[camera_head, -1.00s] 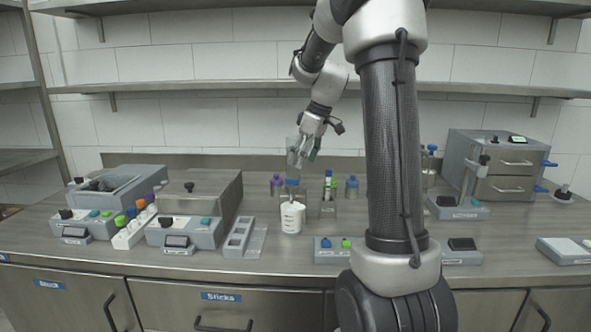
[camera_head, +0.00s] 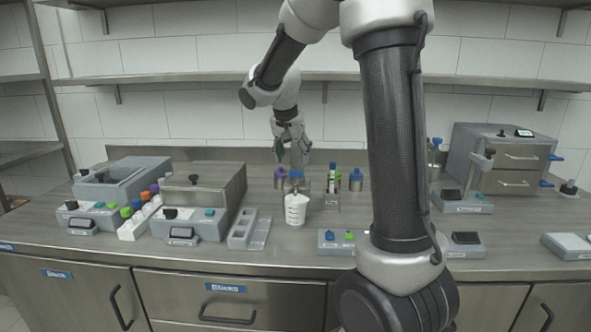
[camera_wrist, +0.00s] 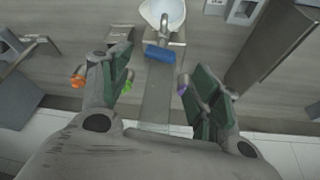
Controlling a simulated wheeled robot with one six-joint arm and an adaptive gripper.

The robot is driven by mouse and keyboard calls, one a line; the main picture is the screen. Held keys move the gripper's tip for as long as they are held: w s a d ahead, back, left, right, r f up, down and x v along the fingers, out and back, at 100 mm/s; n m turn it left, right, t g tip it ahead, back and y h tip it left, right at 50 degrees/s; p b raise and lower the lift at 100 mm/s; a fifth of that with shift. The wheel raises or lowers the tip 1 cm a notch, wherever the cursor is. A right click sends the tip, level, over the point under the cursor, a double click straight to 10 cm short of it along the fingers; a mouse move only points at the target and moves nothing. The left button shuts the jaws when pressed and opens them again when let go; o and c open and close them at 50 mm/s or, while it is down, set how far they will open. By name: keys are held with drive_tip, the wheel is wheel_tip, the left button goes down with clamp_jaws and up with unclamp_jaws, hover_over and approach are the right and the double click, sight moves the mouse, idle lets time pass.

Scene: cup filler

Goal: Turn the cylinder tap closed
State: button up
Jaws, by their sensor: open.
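The tap's blue handle (camera_head: 296,175) sits just above a white cup (camera_head: 295,209) in the head view. In the wrist view the blue handle (camera_wrist: 159,53) lies beyond and between my fingertips, with the white cup (camera_wrist: 163,12) past it. My gripper (camera_head: 294,158) points down just above and behind the handle. It also shows in the wrist view (camera_wrist: 147,75), with its green-padded fingers spread wide and apart from the handle. The clear cylinder above the tap cannot be made out now behind the fingers. The handle's exact turn is too small to tell.
A purple-capped bottle (camera_head: 280,177) stands left of the tap. A grey tray (camera_head: 249,230) lies at the front left. Counter between tray and cup is clear.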

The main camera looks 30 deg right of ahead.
sight(296, 172)
drive_tip(key=x, duration=0.6)
drive_tip(key=c, duration=1)
drive_tip(key=shift+n+t+y, duration=0.4)
drive_tip(key=shift+n, duration=1.2)
drive_tip(key=o, duration=1)
drive_tip(key=shift+s, duration=0.1)
